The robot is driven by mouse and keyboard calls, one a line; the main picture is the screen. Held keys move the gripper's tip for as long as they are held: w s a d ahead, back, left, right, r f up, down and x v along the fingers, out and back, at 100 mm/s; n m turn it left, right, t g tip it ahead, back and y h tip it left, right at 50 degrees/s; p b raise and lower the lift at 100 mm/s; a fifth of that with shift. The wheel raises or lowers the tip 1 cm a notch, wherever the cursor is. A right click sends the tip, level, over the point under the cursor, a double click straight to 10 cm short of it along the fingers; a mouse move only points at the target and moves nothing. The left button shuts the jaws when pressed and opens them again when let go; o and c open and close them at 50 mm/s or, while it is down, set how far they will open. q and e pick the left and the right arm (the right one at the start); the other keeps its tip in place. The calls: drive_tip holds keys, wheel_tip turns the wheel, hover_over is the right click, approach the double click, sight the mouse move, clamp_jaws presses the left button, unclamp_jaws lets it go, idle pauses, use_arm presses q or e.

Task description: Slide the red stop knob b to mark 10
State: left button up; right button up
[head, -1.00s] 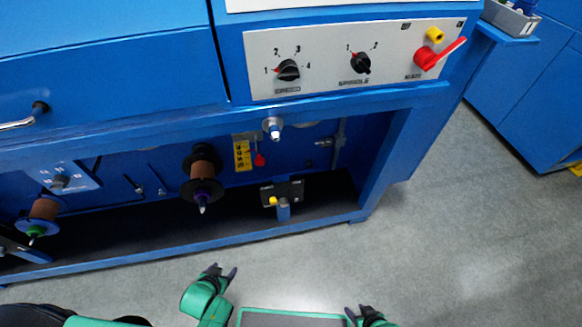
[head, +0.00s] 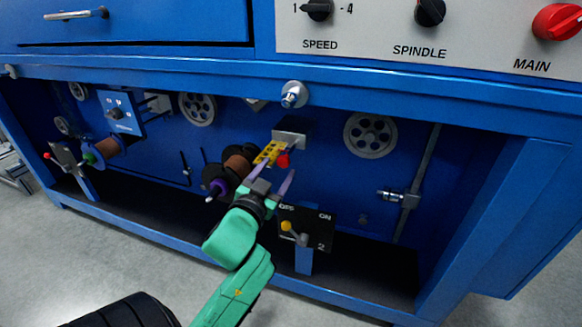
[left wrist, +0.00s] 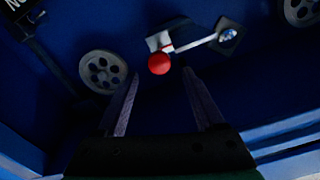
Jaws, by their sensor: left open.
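The red stop knob (head: 283,159) sits beside a yellow scale plate (head: 268,152) under the bench's front rail; the marks on the plate are too small to read. My left gripper (head: 281,166) is open and empty, with its fingertips close to the knob. In the left wrist view the knob shows as a red ball (left wrist: 159,64) on a pale metal piece. It appears between and just beyond the tips of the open left gripper (left wrist: 161,74), with no clear contact. My finger partly hides the scale in the head view. My right gripper is not in view.
A brown spool (head: 239,163) stands left of my gripper. A black ON/OFF switch box (head: 307,227) is just below right. Grey pulleys (head: 370,135) are on the blue back wall. The front rail (head: 200,75) runs above.

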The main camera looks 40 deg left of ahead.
sight(288, 154)
use_arm(q)
drive_tip(key=b+x, duration=0.1)
drive_tip(key=x, duration=0.7)
drive_tip(key=shift+a, duration=0.1)
clamp_jaws()
idle(1.0)
